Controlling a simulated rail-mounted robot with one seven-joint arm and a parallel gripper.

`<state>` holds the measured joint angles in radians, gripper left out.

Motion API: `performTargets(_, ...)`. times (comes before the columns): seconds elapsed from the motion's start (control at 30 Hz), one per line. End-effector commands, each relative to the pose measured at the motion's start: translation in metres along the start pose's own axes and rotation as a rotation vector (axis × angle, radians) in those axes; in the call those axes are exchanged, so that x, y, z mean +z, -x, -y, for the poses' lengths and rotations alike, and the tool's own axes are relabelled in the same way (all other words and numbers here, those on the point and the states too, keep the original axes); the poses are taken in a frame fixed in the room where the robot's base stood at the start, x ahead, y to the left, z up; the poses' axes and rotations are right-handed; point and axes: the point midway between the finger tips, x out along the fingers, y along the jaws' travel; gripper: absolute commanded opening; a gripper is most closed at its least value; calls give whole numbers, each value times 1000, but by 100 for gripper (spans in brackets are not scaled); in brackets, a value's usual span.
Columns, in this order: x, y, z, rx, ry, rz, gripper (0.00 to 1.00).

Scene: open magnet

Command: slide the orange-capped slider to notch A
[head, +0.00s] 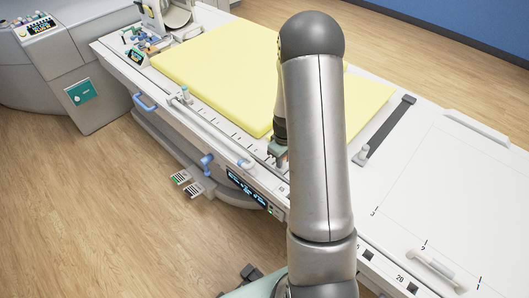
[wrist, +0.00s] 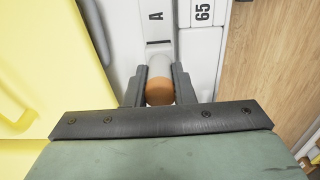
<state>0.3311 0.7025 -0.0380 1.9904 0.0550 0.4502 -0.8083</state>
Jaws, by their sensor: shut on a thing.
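The orange-capped slider (wrist: 159,92) is between the two dark fingers of my gripper (wrist: 159,76) in the wrist view. The fingers are shut on it, one on each side. Its orange cap faces the camera, and a pale grey rounded part shows just beyond it. The label A (wrist: 155,16) is on a pale strip beyond the slider, nearly in line with it. The notch itself is not clear to see. In the head view my gripper (head: 278,150) is low at the bed's near edge, partly behind my arm, and the slider is hidden.
A yellow mattress (head: 215,70) lies on the white bed, left of my gripper in the wrist view. A plate marked 65 (wrist: 204,12) is right of label A. Blue-handled clamps (head: 207,162) and a display (head: 247,188) line the bed's near side. Wooden floor lies beyond.

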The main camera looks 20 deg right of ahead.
Motion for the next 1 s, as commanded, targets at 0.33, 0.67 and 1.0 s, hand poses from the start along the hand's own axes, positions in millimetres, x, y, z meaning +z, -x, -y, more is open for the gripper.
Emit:
performTargets(0.33,24,0,0,0,0,0,0)
performTargets(0.67,26,0,0,-1,-2,4,42)
performTargets(1.0,23,2,0,0,0,0,44)
